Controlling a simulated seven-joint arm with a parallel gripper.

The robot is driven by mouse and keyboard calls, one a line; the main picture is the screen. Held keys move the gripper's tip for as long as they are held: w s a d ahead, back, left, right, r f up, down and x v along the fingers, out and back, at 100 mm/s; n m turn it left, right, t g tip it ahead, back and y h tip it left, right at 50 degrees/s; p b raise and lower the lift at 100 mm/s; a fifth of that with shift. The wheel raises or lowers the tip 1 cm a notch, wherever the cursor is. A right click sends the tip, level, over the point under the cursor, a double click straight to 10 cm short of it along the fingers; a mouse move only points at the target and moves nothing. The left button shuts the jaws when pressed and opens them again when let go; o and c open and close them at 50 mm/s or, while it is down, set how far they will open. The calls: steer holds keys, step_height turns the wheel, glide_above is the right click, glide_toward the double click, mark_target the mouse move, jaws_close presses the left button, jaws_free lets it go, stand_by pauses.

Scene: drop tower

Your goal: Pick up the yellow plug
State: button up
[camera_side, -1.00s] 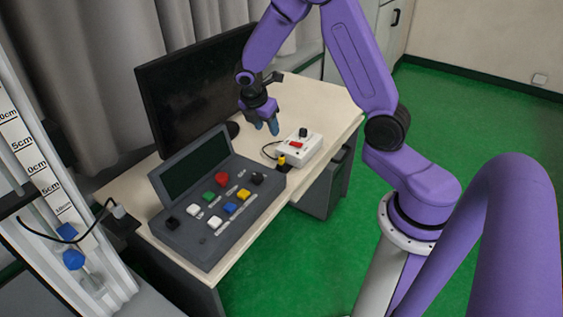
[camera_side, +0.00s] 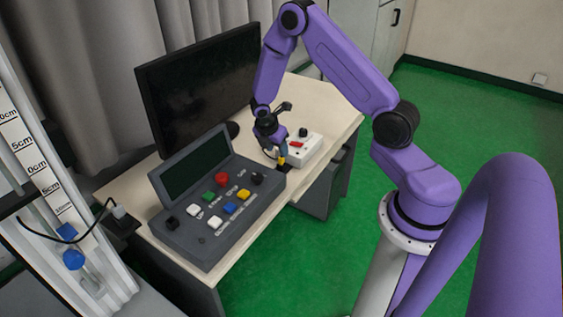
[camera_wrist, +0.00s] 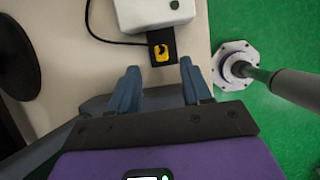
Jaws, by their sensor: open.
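The yellow plug (camera_wrist: 161,53) sits on a small black block (camera_wrist: 162,38) at the front of the white box, near the table edge. In the wrist view it lies ahead of my gripper (camera_wrist: 160,82), roughly centred between the two blue fingertips. The fingers are apart with nothing between them. In the side view my gripper (camera_side: 279,158) is low over the plug (camera_side: 282,161) and partly covers it. I cannot tell from these views how far above the plug the fingertips are.
The white box (camera_side: 303,148) with a red button and black knob stands just behind the plug, with a black cable (camera_wrist: 110,41). The grey button console (camera_side: 206,250) is close on the left. A dark monitor (camera_side: 195,88) stands at the back. Green floor (camera_wrist: 285,20) lies beyond the table edge.

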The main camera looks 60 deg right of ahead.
mark_target(280, 158)
steer(key=shift+x, duration=2.7)
steer(key=shift+s, duration=0.1)
steer(key=c, duration=0.9)
